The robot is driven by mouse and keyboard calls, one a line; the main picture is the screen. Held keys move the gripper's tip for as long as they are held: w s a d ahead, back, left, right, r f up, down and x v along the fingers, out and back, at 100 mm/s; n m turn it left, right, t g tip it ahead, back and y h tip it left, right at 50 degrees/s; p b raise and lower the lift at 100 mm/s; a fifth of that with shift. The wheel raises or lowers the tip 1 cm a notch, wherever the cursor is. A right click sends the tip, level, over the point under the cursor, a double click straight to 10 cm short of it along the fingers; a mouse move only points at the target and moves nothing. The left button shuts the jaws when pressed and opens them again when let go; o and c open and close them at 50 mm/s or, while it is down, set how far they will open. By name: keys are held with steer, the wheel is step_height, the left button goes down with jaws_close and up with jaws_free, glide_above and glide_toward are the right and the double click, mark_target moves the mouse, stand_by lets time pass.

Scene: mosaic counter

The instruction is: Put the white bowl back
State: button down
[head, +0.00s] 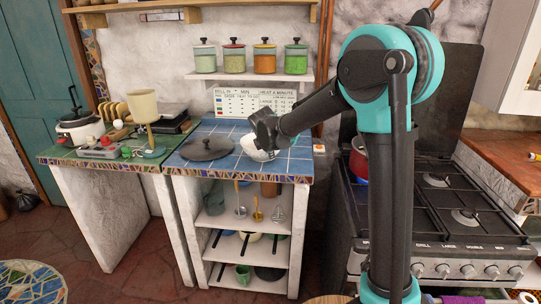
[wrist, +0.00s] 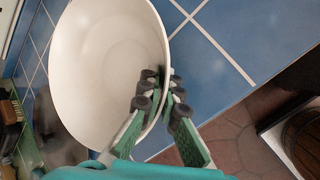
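The white bowl (head: 256,154) is at the blue-tiled counter top in the head view, partly hidden behind my gripper (head: 262,138). In the wrist view the bowl (wrist: 105,70) fills the upper left, with its hollow inside showing and nothing in it. My gripper (wrist: 161,92) has one finger inside the bowl and the other outside, closed on the rim. I cannot tell whether the bowl rests on the tiles or is held just above them.
A dark lid (head: 207,149) lies left of the bowl on the tiled counter (head: 222,127). Several jars stand on a wall shelf (head: 225,76) behind. Open shelves (head: 225,219) below hold dishes. A stove (head: 440,205) stands right; a lamp (head: 146,108) stands left.

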steer(key=c, duration=1.7)
jaws_free()
steer(key=v, duration=1.2)
steer(key=shift+r, duration=0.1)
